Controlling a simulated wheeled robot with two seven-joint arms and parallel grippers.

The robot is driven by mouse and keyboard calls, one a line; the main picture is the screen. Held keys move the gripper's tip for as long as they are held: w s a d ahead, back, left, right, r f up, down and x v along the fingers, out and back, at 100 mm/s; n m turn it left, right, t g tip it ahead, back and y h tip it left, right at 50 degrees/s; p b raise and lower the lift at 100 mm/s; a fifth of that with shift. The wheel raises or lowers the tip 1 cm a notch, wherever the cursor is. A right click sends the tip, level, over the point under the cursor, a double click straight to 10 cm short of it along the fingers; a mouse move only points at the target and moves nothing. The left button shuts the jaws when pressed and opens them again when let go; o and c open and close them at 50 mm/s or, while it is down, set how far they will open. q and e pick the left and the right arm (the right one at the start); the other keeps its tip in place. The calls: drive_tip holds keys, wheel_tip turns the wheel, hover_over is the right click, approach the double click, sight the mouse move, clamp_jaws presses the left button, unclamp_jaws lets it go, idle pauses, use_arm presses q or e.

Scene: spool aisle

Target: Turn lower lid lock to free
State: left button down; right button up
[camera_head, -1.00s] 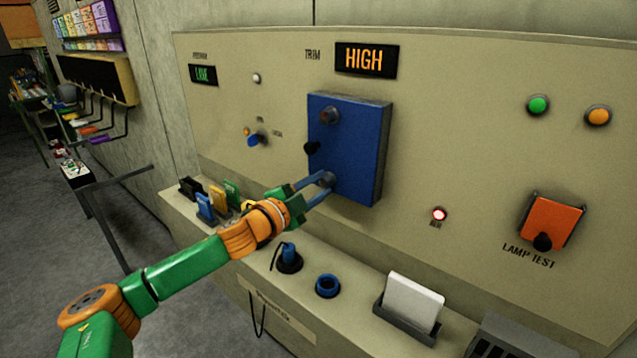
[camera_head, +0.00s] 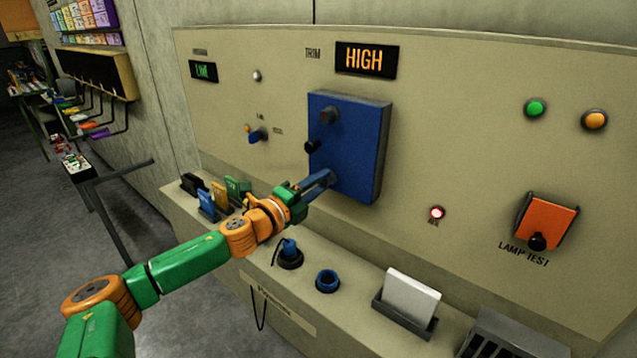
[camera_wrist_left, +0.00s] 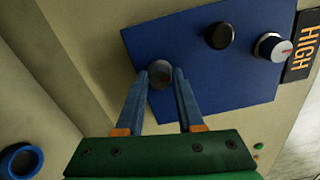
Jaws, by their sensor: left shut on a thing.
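A blue lid (camera_head: 357,150) stands out from the panel. Its lower lid lock, a round dark knob (camera_wrist_left: 159,74), is at the lid's lower left in the head view, mostly hidden there by my fingers. My left gripper (camera_head: 327,178) is shut on this knob; in the left wrist view its blue fingers (camera_wrist_left: 162,78) sit on both sides of it. The lock's pointer mark is not visible. The upper lid lock (camera_head: 329,115) shows a red mark in the left wrist view (camera_wrist_left: 272,47). My right gripper is not in view.
A black knob (camera_head: 311,146) juts from the lid's left edge, close above my gripper. Below are a ledge with coloured tags (camera_head: 207,205), a blue plug (camera_head: 289,248), a blue ring socket (camera_head: 327,281) and a card holder (camera_head: 405,322). An orange lamp-test cover (camera_head: 547,219) is at right.

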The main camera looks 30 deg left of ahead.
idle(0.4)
use_arm(q)
drive_tip(key=c, duration=0.5)
unclamp_jaws()
